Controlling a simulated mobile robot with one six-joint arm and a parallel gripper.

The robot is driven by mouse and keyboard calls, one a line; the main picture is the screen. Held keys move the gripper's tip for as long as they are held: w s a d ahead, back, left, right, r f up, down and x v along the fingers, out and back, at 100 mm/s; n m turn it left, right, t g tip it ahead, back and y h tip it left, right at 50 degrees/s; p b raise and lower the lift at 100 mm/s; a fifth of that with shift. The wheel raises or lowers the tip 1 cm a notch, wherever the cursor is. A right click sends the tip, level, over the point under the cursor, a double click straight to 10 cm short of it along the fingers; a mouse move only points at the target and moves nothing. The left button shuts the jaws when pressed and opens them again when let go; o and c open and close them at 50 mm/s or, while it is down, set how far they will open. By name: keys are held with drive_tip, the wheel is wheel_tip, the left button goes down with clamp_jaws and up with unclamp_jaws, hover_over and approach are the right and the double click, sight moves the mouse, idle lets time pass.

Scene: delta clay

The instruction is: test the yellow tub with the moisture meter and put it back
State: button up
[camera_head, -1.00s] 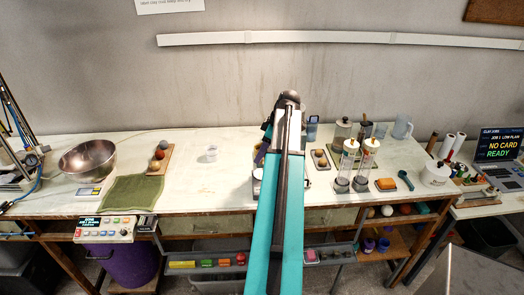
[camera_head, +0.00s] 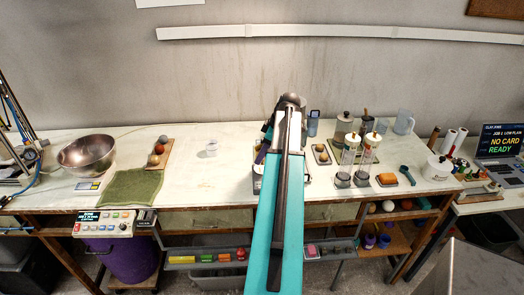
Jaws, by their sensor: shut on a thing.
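My teal arm (camera_head: 280,215) rises through the middle of the picture and hides the bench behind it. My gripper and whatever it holds are hidden behind the arm. A small blue-grey device with a dark face (camera_head: 312,122) stands upright just right of the arm's top; I cannot tell whether it is the moisture meter.
A steel bowl (camera_head: 86,155), a green cloth (camera_head: 131,189) and a board with balls (camera_head: 160,153) are on the left. A clear cup (camera_head: 212,148) stands alone with free bench around it.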

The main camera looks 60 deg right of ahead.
drive_tip(key=shift+f+b, duration=0.65)
drive_tip(key=shift+f, duration=1.05)
drive_tip(key=shift+f, duration=0.4)
drive_tip(key=o, duration=1.4)
drive_tip(key=shift+o, duration=0.2)
drive_tip(key=shift+s+r+b, duration=0.1)
drive_tip(key=shift+r+b, duration=0.05)
drive_tip(key=shift+b, duration=0.15)
drive_tip(key=b+v, duration=0.3)
drive_tip(key=v, duration=1)
drive_tip(key=shift+r+b, duration=0.25)
drive_tip(key=shift+b, duration=0.1)
